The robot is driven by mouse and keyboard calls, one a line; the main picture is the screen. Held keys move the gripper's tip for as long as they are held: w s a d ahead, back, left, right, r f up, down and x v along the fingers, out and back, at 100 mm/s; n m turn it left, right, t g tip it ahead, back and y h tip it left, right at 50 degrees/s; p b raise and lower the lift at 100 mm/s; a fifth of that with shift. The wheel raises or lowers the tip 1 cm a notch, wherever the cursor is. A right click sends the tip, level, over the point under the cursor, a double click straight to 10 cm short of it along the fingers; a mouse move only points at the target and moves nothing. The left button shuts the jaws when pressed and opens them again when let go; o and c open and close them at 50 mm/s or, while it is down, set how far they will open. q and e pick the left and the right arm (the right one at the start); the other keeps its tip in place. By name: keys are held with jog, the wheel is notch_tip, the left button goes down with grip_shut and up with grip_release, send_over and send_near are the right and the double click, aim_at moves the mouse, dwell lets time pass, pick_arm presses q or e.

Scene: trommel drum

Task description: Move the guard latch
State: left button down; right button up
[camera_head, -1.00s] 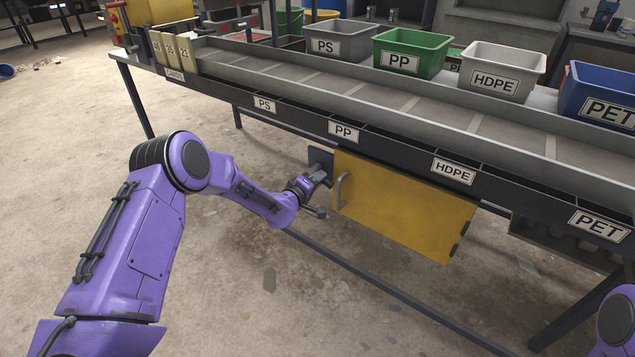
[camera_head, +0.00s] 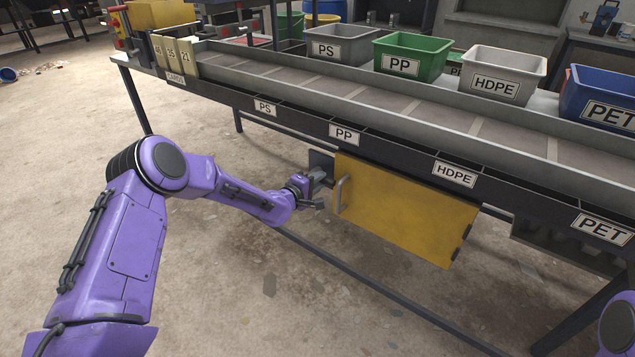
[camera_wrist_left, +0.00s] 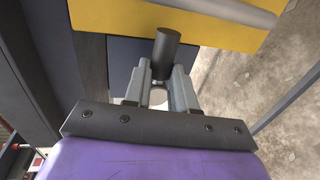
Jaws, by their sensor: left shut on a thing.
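The guard is a yellow panel (camera_head: 405,210) hung under the conveyor's front, with a grey bar handle on its left part. The guard latch (camera_wrist_left: 167,48) shows in the left wrist view as a dark round knob in front of a dark plate, close to the yellow panel. My left gripper (camera_wrist_left: 160,88) is shut on this knob, one finger on each side. In the head view my left gripper (camera_head: 319,178) is at the dark plate (camera_head: 321,159) by the panel's left edge, and it hides most of the latch. My right gripper is out of view.
The conveyor table (camera_head: 300,118) runs above the guard, with labelled slots along its front. Grey, green (camera_head: 412,57), light grey and blue bins stand behind it. A low dark rail (camera_head: 350,275) crosses below the guard. The floor in front is clear.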

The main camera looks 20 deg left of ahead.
pick_arm(q)
jog(key=shift+d, duration=0.1)
jog(key=c, duration=0.9)
grip_release()
jog(key=p+v, duration=0.1)
jog(key=v, duration=0.9)
jog(key=shift+s+r, duration=0.1)
jog(key=shift+s, duration=0.15)
